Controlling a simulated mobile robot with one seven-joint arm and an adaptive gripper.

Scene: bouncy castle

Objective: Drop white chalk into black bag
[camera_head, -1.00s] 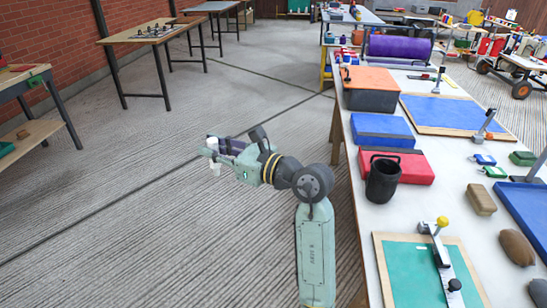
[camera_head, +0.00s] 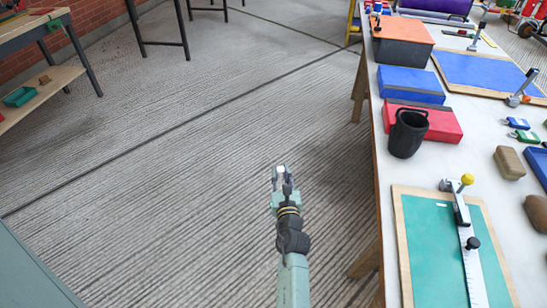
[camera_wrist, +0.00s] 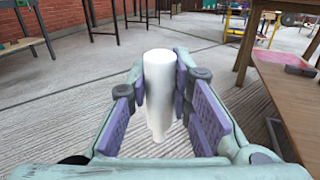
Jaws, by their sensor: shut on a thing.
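The white chalk (camera_wrist: 158,90) is a white cylinder that narrows at its lower end, held upright between the purple pads in the wrist view. In the head view only its small white top (camera_head: 281,170) shows. My gripper (camera_head: 282,180) is shut on it, over the bare floor left of the long table. The black bag (camera_head: 409,133) looks like a dark, open-topped, bucket-shaped holder with a loop handle. It stands upright on the table near its left edge, to the right of my gripper and apart from it. Its inside is dark.
The long white table (camera_head: 390,170) runs along the right. A red box (camera_head: 445,122) and blue box (camera_head: 411,84) lie behind the bag. A framed green board (camera_head: 430,250) with a ruler is in front. A shelf table (camera_head: 40,85) stands far left. Open floor lies between.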

